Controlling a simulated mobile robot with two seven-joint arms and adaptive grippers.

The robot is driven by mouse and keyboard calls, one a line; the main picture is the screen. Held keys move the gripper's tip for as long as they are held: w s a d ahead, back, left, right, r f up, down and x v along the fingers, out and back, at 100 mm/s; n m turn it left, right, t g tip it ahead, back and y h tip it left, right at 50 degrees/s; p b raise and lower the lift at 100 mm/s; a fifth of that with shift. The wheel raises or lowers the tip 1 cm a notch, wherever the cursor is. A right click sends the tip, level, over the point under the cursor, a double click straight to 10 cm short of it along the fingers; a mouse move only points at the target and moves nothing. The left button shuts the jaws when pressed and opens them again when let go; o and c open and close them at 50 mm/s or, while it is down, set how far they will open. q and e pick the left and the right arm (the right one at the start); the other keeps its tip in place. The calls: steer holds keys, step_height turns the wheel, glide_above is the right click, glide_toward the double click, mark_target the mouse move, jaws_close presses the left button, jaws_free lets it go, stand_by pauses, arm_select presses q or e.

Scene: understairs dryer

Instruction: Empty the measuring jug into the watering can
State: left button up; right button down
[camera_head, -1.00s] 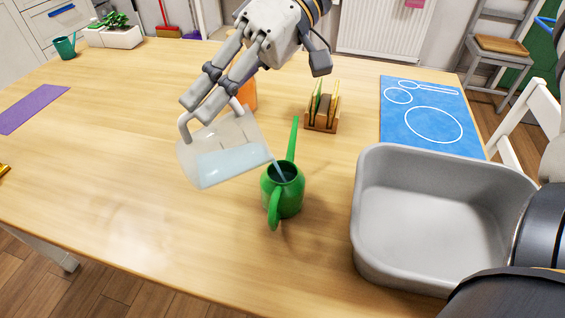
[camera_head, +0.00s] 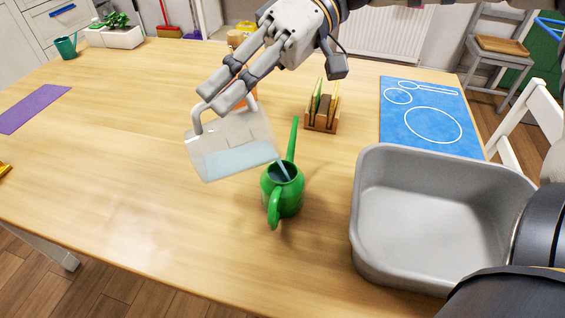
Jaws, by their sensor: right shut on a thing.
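The clear measuring jug (camera_head: 230,140) has a white handle and bluish water inside. My right gripper (camera_head: 215,103) is shut on the jug's handle and holds it tilted above the table, its mouth toward the right. A thin stream of water runs from the jug's lip into the open top of the green watering can (camera_head: 285,200). The can stands upright on the table, spout pointing away and handle toward me. The water level inside the can is hard to tell. My left gripper is not in view.
A large grey basin (camera_head: 430,215) stands right of the can. Behind are a wooden rack (camera_head: 322,120), an orange object (camera_head: 249,97) partly hidden by my gripper, and a blue mat (camera_head: 425,118). The table's left side (camera_head: 110,150) is mostly clear.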

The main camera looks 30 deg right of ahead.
mark_target(204, 102)
steer(key=shift+s+d+r+y, duration=0.1)
steer(key=shift+d+r+y, duration=0.1)
steer(key=shift+d+y, duration=0.25)
